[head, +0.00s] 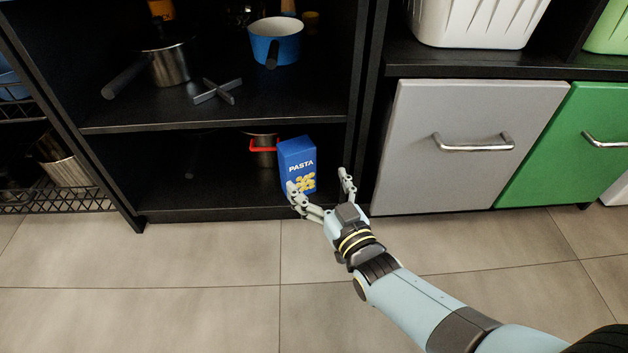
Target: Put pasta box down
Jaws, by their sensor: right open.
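The blue pasta box (297,159) stands upright on the lower shelf (215,212) of the black shelf unit, towards its right side. Its front shows the word PASTA and yellow pasta shapes. My right gripper (319,180) is open in front of the shelf. Its left finger overlaps the lower front of the box in the picture, and its right finger is clear to the right of the box. I cannot tell whether the left finger touches the box. My left gripper is not in view.
A pot with a red handle (262,147) stands behind and left of the box. The upper shelf (215,117) holds a steel pan (170,64), a blue pot (277,40) and a grey cross-shaped trivet (214,92). A grey drawer front (460,150) is to the right. The tiled floor is clear.

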